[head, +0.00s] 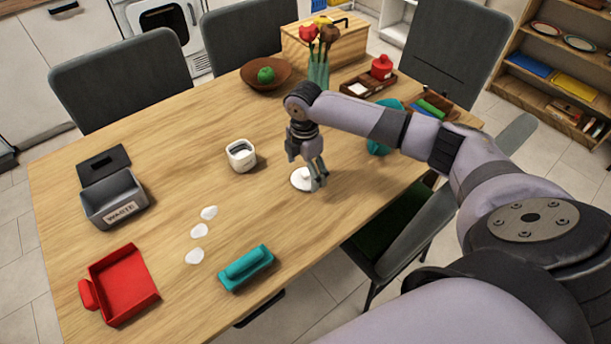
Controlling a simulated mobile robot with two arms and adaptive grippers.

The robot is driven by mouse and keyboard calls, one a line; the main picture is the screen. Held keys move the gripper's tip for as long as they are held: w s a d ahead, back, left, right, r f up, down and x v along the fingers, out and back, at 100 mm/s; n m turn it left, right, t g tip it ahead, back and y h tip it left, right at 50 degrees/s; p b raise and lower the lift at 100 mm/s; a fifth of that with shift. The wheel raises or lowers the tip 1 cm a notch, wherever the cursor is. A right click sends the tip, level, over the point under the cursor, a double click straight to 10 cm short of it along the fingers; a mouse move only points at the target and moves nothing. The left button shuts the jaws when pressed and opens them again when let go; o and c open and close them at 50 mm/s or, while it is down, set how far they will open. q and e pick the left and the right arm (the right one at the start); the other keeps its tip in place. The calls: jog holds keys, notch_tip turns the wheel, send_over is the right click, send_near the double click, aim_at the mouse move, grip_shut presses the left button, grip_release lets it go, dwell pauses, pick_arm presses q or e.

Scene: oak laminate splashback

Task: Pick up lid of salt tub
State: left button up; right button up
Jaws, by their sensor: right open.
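The salt tub (241,163) is a small white open container in the middle of the table, with pale contents showing inside. A round white lid (299,183) lies on the table to the right of the tub, apart from it. My right gripper (318,180) points down at the lid, open, with its fingers at the lid's right part. The fingers partly hide the lid, and I cannot tell whether they touch it. My left gripper is out of view.
Three white spills (199,230) lie near a teal brush (246,267) and a red dustpan (126,284). A grey waste bin (114,199) stands at the left. A bowl (267,75), flowers (319,55) and a condiment tray (368,86) stand at the back.

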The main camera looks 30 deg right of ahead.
jog(key=shift+f, duration=0.9)
jog(key=shift+c, duration=0.2)
jog(key=c, duration=1)
